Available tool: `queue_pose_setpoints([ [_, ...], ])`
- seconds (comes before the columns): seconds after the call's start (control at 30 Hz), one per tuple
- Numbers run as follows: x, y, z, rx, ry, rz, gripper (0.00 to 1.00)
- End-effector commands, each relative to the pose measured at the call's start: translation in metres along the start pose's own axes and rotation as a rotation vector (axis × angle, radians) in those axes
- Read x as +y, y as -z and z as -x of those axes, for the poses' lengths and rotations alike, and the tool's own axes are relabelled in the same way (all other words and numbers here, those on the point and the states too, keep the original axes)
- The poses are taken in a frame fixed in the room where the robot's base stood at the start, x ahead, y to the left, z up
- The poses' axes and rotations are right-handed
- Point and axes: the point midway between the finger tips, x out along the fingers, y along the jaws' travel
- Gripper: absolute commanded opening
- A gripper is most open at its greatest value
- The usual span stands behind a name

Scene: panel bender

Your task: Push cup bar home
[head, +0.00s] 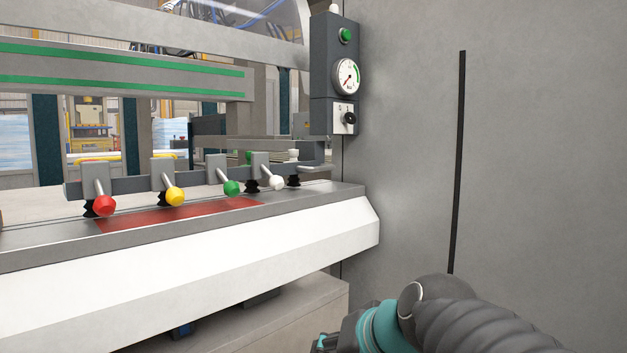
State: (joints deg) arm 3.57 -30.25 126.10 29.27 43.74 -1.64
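The cup bar (140,185) is a dark grey rail that runs across the left half of the view, just above the machine bed. It carries several black bellows cups and levers with a red knob (104,206), a yellow knob (175,196), a green knob (232,188) and a white knob (277,183). Part of my arm shows at the bottom right, well in front of and below the bar. My gripper's fingers are beyond the bottom edge of the frame.
The bed (200,245) has a white sloped front and a red strip (180,214) on top. A control box (333,75) with a green button, gauge and switch hangs beside the bar's right end. A grey wall panel (540,150) fills the right. Space before the bed looks clear.

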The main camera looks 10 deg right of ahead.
Motion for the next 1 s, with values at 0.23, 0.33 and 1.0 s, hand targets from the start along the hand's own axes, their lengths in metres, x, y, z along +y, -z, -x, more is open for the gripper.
queue_pose_setpoints([
  [0.23,-0.057,0.140,-0.027,0.231,0.323,-0.351,0.39],
  [0.33,-0.066,0.198,-0.029,0.321,0.446,-0.498,0.39],
  [1.0,-0.053,0.360,-0.032,0.544,0.790,-0.938,0.39],
])
